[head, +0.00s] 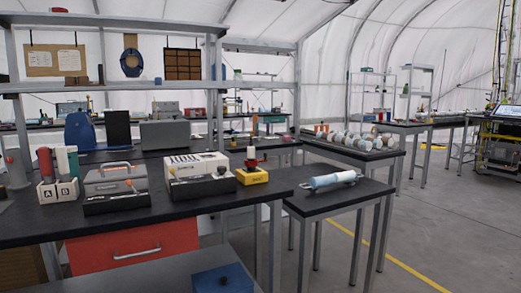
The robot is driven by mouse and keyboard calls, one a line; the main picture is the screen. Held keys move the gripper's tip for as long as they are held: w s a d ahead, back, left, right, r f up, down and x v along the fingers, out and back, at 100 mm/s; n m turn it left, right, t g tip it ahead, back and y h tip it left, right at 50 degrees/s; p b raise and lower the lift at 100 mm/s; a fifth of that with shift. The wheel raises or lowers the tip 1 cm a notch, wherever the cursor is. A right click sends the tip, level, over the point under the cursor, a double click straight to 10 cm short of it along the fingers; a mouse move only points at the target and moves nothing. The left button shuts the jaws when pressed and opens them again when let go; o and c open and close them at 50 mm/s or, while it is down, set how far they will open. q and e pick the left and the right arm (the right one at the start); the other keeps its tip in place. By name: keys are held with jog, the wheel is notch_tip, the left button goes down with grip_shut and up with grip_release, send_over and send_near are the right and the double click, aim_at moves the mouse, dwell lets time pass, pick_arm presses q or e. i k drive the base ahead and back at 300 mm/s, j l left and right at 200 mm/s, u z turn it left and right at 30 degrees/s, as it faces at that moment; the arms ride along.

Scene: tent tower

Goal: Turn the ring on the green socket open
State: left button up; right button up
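I cannot make out a green socket with a ring in the head view. The nearest candidate shapes are a yellow block (252,177) with a red and white fitting (251,157) upright on it, at the right end of the dark bench. A white holder marked A and B (58,190) at the left of the bench holds a red-topped piece (45,160) and a white and green piece (68,160). Neither of my grippers is in view.
The dark bench (40,228) carries a grey toolbox (113,180) and a white-lidded box (196,168). A small side table (300,208) bears a pale cylinder (334,180). A red drawer (130,245) sits under the bench. Floor at the right is clear.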

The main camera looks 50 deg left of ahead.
aim_at(247, 164)
jog(key=i+l+u, duration=0.1)
jog(key=i+u, duration=0.3)
jog(key=i+l+u, duration=0.2)
jog(key=u, duration=0.2)
jog(key=i+l+u, duration=0.25)
jog(key=u, duration=0.15)
